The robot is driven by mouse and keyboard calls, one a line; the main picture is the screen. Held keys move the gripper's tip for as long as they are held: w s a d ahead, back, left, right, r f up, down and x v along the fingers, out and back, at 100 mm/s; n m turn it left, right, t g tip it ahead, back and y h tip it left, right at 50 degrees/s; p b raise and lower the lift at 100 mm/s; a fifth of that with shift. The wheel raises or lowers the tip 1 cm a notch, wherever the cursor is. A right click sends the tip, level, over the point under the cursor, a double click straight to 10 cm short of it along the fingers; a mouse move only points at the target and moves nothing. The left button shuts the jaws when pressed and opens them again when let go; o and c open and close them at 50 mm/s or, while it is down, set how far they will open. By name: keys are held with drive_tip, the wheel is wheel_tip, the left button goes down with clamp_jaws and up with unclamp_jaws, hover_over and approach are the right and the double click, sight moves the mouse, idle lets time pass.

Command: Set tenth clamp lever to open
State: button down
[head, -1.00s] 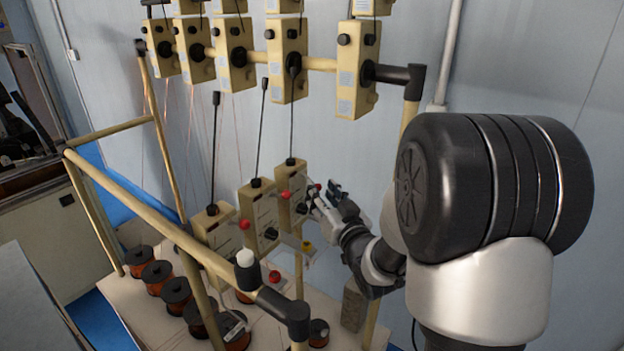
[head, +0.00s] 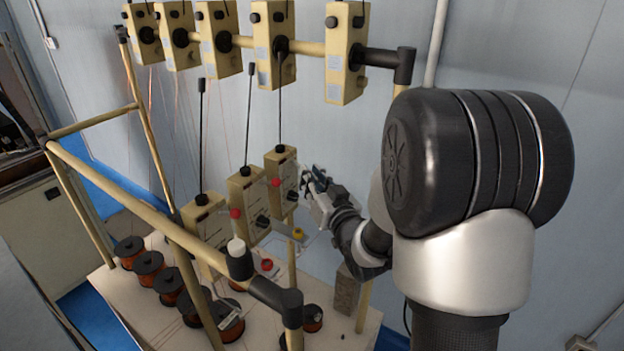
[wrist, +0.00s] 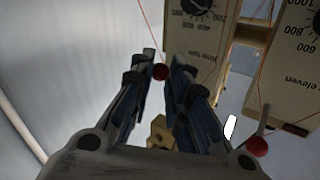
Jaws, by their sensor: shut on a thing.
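A cream box (head: 281,180) stands at the right end of a row on the winder. In the wrist view its dial face (wrist: 196,40) carries upside-down lettering that seems to end in "ten". A red knob (wrist: 160,72), apparently its clamp lever's end, sits between my fingertips. My gripper (wrist: 160,76) is shut on this knob; it shows in the head view (head: 312,178) at the box's right side. The lever's stem is hidden, so its angle cannot be told. The neighbouring box (wrist: 285,75), marked "eleven", has its own red-knobbed lever (wrist: 257,146).
Other cream boxes (head: 245,205) with red knobs (head: 236,214) stand left of my gripper. Thin red wires run past them. A beige rail (head: 140,203) crosses in front. Copper spools (head: 148,265) stand on the bench below. The wall side to the right is clear.

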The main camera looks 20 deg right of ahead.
drive_tip(key=shift+r, duration=0.1)
drive_tip(key=r+n+g+p, duration=0.1)
drive_tip(key=r+g+p, duration=0.1)
drive_tip(key=r+n+g+h+p, duration=0.1)
drive_tip(key=g+p, duration=0.1)
drive_tip(key=g, duration=0.1)
drive_tip(key=r+n+g+h+p, duration=0.1)
drive_tip(key=r+n+g+p, duration=0.1)
drive_tip(key=g+p, duration=0.1)
drive_tip(key=shift+w+a+r, duration=0.2)
drive_tip(key=shift+w+r, duration=0.15)
idle(0.4)
drive_tip(key=shift+r, duration=0.15)
idle(0.4)
drive_tip(key=c, duration=1.5)
unclamp_jaws()
